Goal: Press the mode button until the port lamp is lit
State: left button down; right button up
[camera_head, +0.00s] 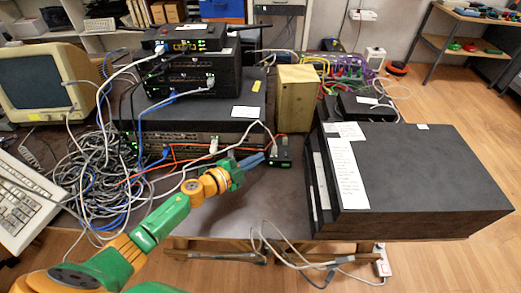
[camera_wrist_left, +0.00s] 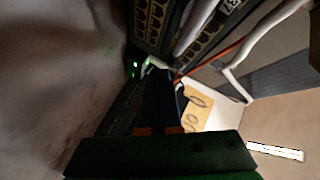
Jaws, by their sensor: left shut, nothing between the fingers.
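My left gripper (camera_head: 262,158) reaches in from the lower left. Its blue-grey fingers are shut and empty, with the tips close to the front of a small black box (camera_head: 283,151) at the right end of the rack gear. I cannot tell whether the tips touch it. In the left wrist view the closed fingers (camera_wrist_left: 165,80) point at dark equipment, and small green lamps (camera_wrist_left: 135,66) glow just left of the tips. The mode button cannot be made out; the fingers may hide it. Which lamp is the port lamp cannot be told. My right gripper is out of view.
Stacked black network units (camera_head: 190,118) stand behind the gripper, with orange, white and blue cables around. A tangle of grey cable (camera_head: 95,170) lies left. A large black case (camera_head: 420,175) stands right. A tan box (camera_head: 297,97) stands behind the small box. Bare tabletop (camera_head: 270,205) lies in front.

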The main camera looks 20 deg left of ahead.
pick_arm(q)
jog(key=shift+s+d, duration=0.1)
jog(key=shift+s, duration=0.35)
jog(key=s+p, duration=0.1)
jog(key=s+d, duration=0.1)
jog(key=s, duration=0.1)
jog(key=shift+r+p, duration=0.1)
jog(key=shift+p, duration=0.25)
jog(key=shift+s+d, duration=0.2)
jog(key=shift+s, duration=0.7)
